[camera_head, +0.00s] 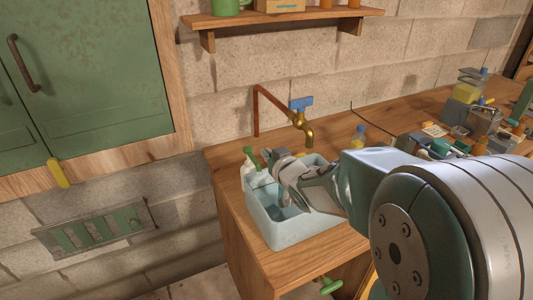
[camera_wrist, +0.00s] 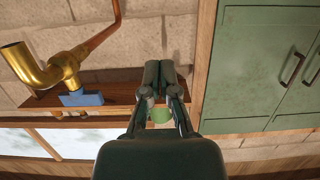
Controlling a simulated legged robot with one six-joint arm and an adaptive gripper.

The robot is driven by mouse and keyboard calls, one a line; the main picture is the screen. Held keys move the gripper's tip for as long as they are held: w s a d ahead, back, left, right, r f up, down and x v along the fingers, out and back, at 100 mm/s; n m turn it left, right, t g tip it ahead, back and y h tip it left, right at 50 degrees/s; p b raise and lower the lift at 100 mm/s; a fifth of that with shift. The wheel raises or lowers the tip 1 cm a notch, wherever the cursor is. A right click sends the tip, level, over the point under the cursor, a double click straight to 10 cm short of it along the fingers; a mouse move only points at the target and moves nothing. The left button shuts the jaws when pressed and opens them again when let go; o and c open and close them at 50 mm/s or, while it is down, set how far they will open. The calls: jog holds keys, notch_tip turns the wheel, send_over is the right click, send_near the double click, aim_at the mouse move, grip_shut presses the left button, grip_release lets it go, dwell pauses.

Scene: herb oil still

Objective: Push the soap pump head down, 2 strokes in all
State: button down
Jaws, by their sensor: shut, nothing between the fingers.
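The soap pump is a white bottle (camera_head: 247,172) with a green pump head (camera_head: 251,155). It stands at the back left corner of the pale blue basin in the head view. My gripper (camera_head: 272,157) is just right of the pump head in that picture, over the basin's back left part. I cannot tell whether it touches the pump head. In the wrist view the two dark fingers (camera_wrist: 164,75) are together and hold nothing. The soap pump does not show in the wrist view.
The pale blue basin (camera_head: 285,236) sits at the counter's left end. A brass tap (camera_head: 305,128) with a blue handle is on the wall behind it. A wooden shelf (camera_head: 290,18) hangs above. Several bottles and boxes crowd the counter's right side.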

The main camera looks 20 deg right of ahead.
jog(key=shift+s+a+r, duration=0.1)
jog(key=shift+a+r, duration=0.1)
jog(key=shift+r, duration=0.35)
jog(key=shift+a+r, duration=0.15)
jog(key=shift+r, duration=0.35)
send_over(250, 153)
jog(key=shift+s+f, duration=0.25)
jog(key=shift+f, duration=0.8)
jog(key=shift+w+f, duration=0.25)
jog(key=shift+f, duration=1.75)
jog(key=shift+f, duration=0.1)
